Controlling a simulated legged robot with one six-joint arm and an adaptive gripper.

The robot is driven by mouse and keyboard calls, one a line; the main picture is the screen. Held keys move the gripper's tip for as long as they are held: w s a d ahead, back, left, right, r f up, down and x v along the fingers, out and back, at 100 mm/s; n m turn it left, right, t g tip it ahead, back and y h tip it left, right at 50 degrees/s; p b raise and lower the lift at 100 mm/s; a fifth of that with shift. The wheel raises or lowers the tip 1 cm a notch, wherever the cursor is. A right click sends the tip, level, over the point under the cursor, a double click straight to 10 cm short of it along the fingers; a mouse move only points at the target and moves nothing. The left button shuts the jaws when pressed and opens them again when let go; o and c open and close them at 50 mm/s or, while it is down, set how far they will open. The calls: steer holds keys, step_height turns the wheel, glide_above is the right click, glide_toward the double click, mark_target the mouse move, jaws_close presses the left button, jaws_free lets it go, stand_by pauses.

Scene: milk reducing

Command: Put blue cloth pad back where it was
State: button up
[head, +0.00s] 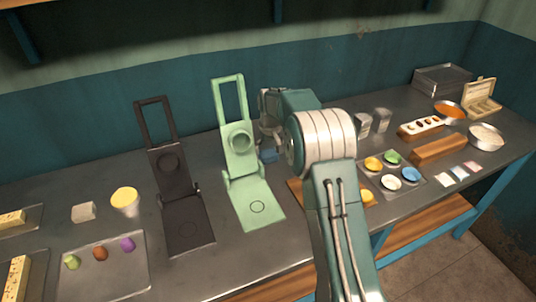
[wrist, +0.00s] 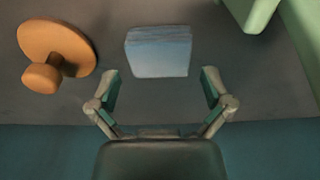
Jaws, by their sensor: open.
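The blue cloth pad (wrist: 158,52) lies flat on the grey metal counter in the wrist view, pale blue and roughly square. In the head view a small part of it (head: 268,156) shows just right of the green hinged stand (head: 240,150), mostly hidden behind my arm. My gripper (wrist: 160,78) is open and empty, its two fingers spread on either side of the pad's near edge in the picture. I cannot tell how high the fingers are above it.
An orange round piece with a knob (wrist: 55,60) is left of the pad in the wrist view. The green stand's edge (wrist: 255,12) is at upper right. A dark hinged stand (head: 175,190) and a tray of coloured bowls (head: 408,188) are farther off.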

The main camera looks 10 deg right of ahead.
mark_target(270, 156)
steer(key=s+r+t, duration=0.1)
steer(key=s+r, duration=0.4)
steer(key=r, duration=0.4)
steer(key=s+r, duration=0.5)
steer(key=r, duration=0.4)
steer(key=s+r+m+t, duration=0.1)
steer(key=s+r, duration=0.2)
steer(key=s, duration=0.8)
steer(key=s+r+m+t, duration=0.1)
steer(key=s+r, duration=0.1)
steer(key=s, duration=0.8)
steer(key=s+f+t, duration=0.1)
steer(key=s+f, duration=0.3)
steer(key=s, duration=0.7)
steer(key=shift+f, duration=0.15)
steer(key=shift+w, duration=0.1)
